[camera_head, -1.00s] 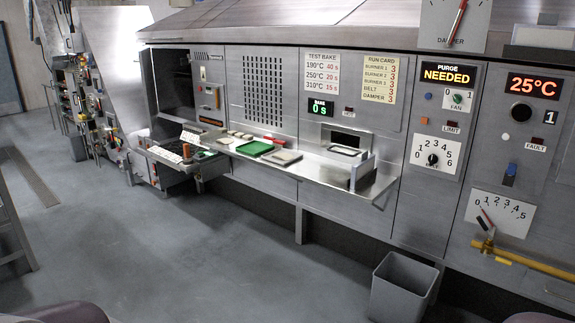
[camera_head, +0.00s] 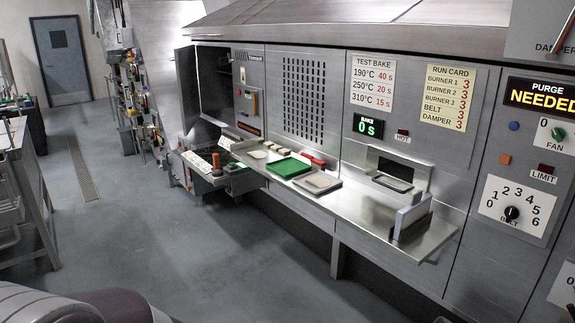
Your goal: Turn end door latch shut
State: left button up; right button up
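The grey metal machine (camera_head: 300,200) runs along the right side of the head view. At its far left end a dark opening (camera_head: 214,85) shows, with a door-like panel (camera_head: 187,92) standing out at its left edge, so the end door appears open. I cannot make out a latch on that panel. A small unit with an orange-red bar (camera_head: 247,101) is on the face just right of the opening; whether it is a latch is too small to tell. Neither of my grippers is in view.
A steel shelf (camera_head: 345,207) juts from the machine, holding a green tray (camera_head: 287,167) and a grey tray (camera_head: 318,183). A lower drawer (camera_head: 205,168) sticks out near the end. A metal rack (camera_head: 35,195) stands left. The grey floor (camera_head: 160,235) between is open.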

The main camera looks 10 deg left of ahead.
aim_at(224, 61)
jog(key=i+j+u, duration=0.25)
jog(key=i+u, duration=0.7)
jog(key=i+l+u, duration=0.1)
jog(key=i+u, duration=0.35)
jog(key=i, duration=0.15)
jog(key=i+j, duration=0.1)
jog(key=i, duration=1.15)
jog(key=i+j, duration=0.15)
jog(key=i, duration=1.15)
jog(key=j+u, duration=0.05)
